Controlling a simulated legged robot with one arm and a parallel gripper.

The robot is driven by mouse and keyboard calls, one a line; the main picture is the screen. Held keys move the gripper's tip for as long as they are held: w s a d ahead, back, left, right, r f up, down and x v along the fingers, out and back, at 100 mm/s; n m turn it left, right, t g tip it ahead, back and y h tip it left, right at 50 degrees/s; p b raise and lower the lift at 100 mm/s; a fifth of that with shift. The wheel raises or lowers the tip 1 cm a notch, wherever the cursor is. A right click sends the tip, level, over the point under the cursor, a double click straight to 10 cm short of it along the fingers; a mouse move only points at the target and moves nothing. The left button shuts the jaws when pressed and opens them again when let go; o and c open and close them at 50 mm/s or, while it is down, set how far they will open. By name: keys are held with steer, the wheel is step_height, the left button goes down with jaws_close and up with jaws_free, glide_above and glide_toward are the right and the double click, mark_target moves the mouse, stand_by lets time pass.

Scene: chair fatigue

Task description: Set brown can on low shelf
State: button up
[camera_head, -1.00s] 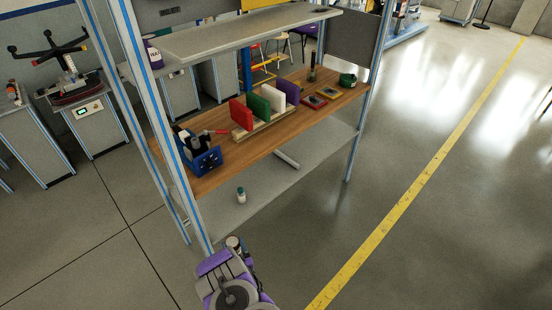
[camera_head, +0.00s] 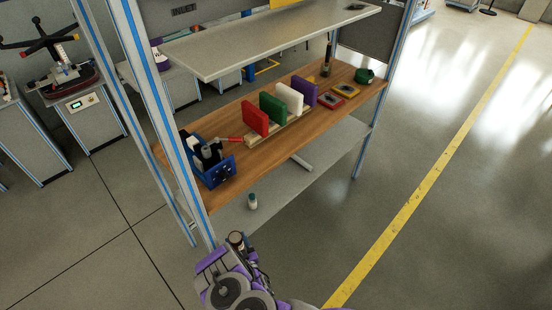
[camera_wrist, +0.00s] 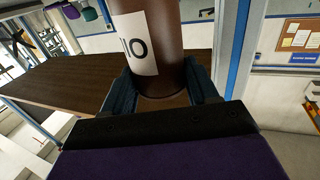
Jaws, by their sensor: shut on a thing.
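In the head view the can's dark top (camera_head: 236,238) shows small at the end of my purple and grey arm. The low shelf (camera_head: 290,187) is a grey board under the wooden worktop (camera_head: 245,168). My gripper is in front of the rack's near left end in the head view, apart from the shelf as far as I can tell.
A small white bottle (camera_head: 252,202) stands on the low shelf near its left end. A blue-striped upright (camera_head: 167,110) rises beside it. The worktop holds a blue vise-like device (camera_head: 214,165) and several coloured panels (camera_head: 272,107). Most of the low shelf looks bare.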

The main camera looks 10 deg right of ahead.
mark_target(238, 234)
steer(key=shift+w+b, duration=0.3)
steer(key=shift+w, duration=0.3)
steer(key=shift+w+d+f+b, duration=0.1)
steer(key=shift+w+d+b, duration=0.1)
steer(key=shift+w+b, duration=0.3)
steer(key=shift+w+d+f+b, duration=0.1)
steer(key=shift+w+d+b, duration=0.15)
steer(key=shift+w, duration=0.4)
steer(key=w+f+b, duration=0.1)
steer(key=w, duration=0.3)
steer(key=w+a+f+b, duration=0.1)
steer(key=w+f+b, duration=0.1)
steer(key=w, duration=0.2)
steer(key=w+f+b, duration=0.1)
steer(key=w+b, duration=0.1)
steer(key=w, duration=0.2)
steer(key=shift+w+a+f, duration=0.3)
steer(key=shift+a, duration=0.1)
steer(key=shift+r, duration=0.1)
